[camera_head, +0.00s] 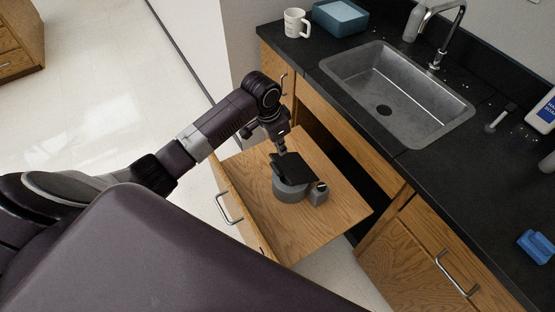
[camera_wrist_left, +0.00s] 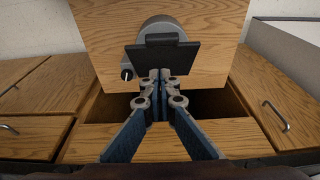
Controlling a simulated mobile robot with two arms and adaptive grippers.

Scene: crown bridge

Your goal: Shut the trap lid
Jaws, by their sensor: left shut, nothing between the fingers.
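The trap has a round grey body (camera_head: 289,191) and sits on a pulled-out wooden board. Its black flat lid (camera_head: 296,171) lies over the top of the body at a tilt; I cannot tell how wide the gap beneath is. In the left wrist view the lid (camera_wrist_left: 165,61) covers part of the grey body (camera_wrist_left: 158,27). A small grey block with a dark knob (camera_head: 319,192) is at the body's right side. My left gripper (camera_head: 281,151) is shut and empty, its tips at the lid's near edge in the wrist view; contact is unclear. My right gripper is not in view.
The wooden board (camera_head: 335,205) is mostly bare around the trap. The dark cabinet opening (camera_head: 365,185) lies behind it, under the black counter (camera_head: 420,170) with a steel sink (camera_head: 395,95). A white mug (camera_head: 296,23) and a blue tub (camera_head: 340,17) stand on the counter.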

